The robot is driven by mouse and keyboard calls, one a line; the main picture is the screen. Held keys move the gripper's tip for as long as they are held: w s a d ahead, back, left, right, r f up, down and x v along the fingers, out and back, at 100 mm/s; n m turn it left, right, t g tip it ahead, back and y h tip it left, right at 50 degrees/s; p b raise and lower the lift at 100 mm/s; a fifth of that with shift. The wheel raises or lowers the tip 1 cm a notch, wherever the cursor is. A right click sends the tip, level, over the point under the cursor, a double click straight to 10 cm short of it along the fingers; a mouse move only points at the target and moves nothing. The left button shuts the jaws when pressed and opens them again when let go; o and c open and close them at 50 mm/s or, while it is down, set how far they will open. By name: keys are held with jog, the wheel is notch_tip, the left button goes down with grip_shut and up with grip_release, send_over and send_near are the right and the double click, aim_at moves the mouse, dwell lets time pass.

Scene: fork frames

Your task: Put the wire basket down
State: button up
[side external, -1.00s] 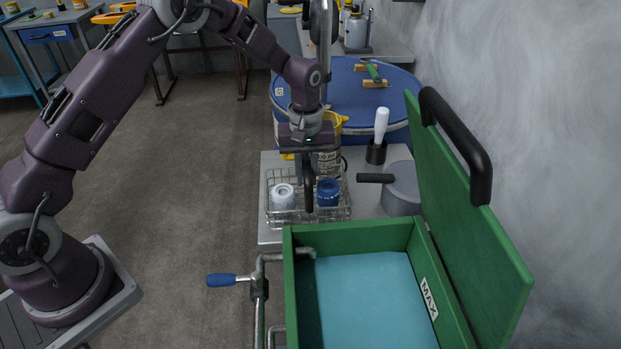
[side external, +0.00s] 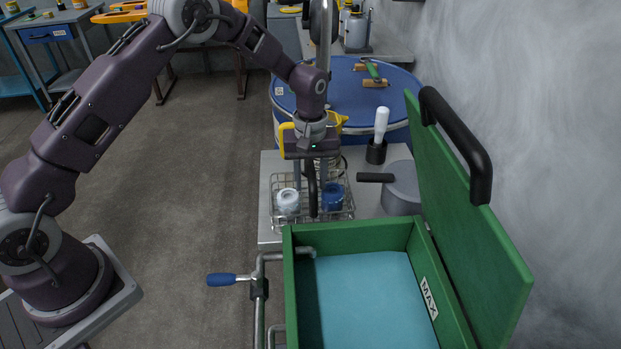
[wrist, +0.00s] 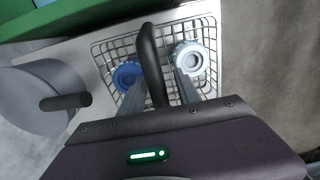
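The wire basket (side external: 278,222) sits upright on the grey metal table (side external: 267,238), near its left front, behind the green box. It holds a white jar (side external: 288,201) and a blue jar (side external: 333,197). Its black arched handle (side external: 312,190) stands up between them. My gripper (side external: 310,182) is above the basket with a finger on each side of the handle. In the wrist view the gripper (wrist: 160,82) is open, with gaps showing between the fingers and the handle (wrist: 148,50). The fingertips' exact depth is hard to see.
A grey pan (side external: 402,188) stands right of the basket, its handle pointing at it. A white-handled tool in a black holder (side external: 376,152) and a yellow-handled container (side external: 338,122) are behind. The open green box (side external: 350,234) is in front.

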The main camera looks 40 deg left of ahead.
notch_tip(320, 180, up, 12)
jog(key=shift+r, duration=0.15)
jog(key=s+a+r+m+t, duration=0.15)
jog(key=s+r+m, duration=0.25)
jog(key=s+r, duration=0.95)
jog(key=s+m+t, duration=0.4)
jog(key=s+m, duration=0.1)
jog(key=s, duration=1.4)
jog(key=shift+s+a, duration=0.15)
jog(key=shift+s, duration=0.15)
